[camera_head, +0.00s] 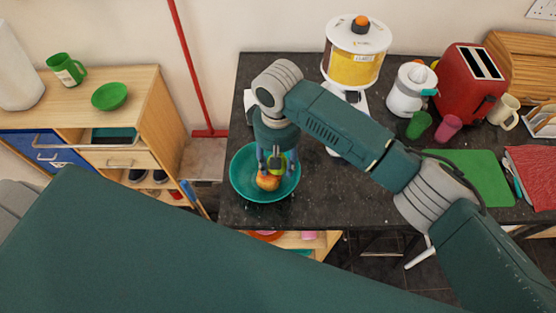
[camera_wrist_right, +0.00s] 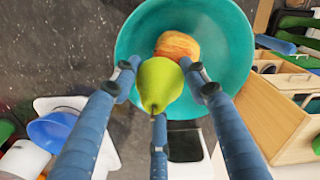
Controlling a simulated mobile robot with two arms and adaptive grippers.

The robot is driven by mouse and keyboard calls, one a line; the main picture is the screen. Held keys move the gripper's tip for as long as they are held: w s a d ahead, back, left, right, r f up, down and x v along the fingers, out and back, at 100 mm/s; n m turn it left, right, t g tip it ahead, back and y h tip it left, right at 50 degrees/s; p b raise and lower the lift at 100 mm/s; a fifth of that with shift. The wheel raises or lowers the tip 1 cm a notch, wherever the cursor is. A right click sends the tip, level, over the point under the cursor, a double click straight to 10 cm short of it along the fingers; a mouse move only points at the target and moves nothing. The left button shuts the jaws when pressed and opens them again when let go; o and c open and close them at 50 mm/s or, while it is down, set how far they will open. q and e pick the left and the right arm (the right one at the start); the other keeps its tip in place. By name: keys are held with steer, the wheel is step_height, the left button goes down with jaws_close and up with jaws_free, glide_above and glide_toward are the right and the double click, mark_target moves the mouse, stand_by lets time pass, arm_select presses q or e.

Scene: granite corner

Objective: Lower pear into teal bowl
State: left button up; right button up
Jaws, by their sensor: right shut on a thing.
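The teal bowl (camera_head: 238,176) stands near the left front corner of the dark counter; it also shows in the wrist view (camera_wrist_right: 236,62). An orange-yellow round fruit (camera_head: 267,183), perhaps a peach or apple, lies in it and also shows in the wrist view (camera_wrist_right: 178,44). My right gripper (camera_head: 273,160) points down over the bowl. Its blue fingers (camera_wrist_right: 162,82) are shut around the green pear (camera_wrist_right: 158,86), which is partly hidden in the head view (camera_head: 283,162). I cannot tell whether the pear touches the fruit. My left gripper is out of view.
A white-and-yellow dispenser (camera_head: 355,67), a white juicer (camera_head: 408,90), a red toaster (camera_head: 468,85) and cups stand along the back. A green board (camera_head: 470,175) lies at the right. A wooden cabinet (camera_head: 125,95) with a green bowl (camera_head: 110,96) and mug (camera_head: 66,69) stands left.

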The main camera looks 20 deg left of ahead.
steer(key=shift+s+d+f, duration=0.25)
steer(key=shift+d+f, duration=0.05)
steer(key=shift+f, duration=0.4)
steer(key=o, duration=1.4)
steer(key=shift+w+a, duration=0.2)
steer(key=shift+r, duration=0.15)
steer(key=shift+r, duration=0.15)
steer(key=shift+w+r, duration=0.1)
steer(key=shift+r, duration=0.25)
step_height(320, 180, up, 11)
steer(key=shift+r, duration=0.1)
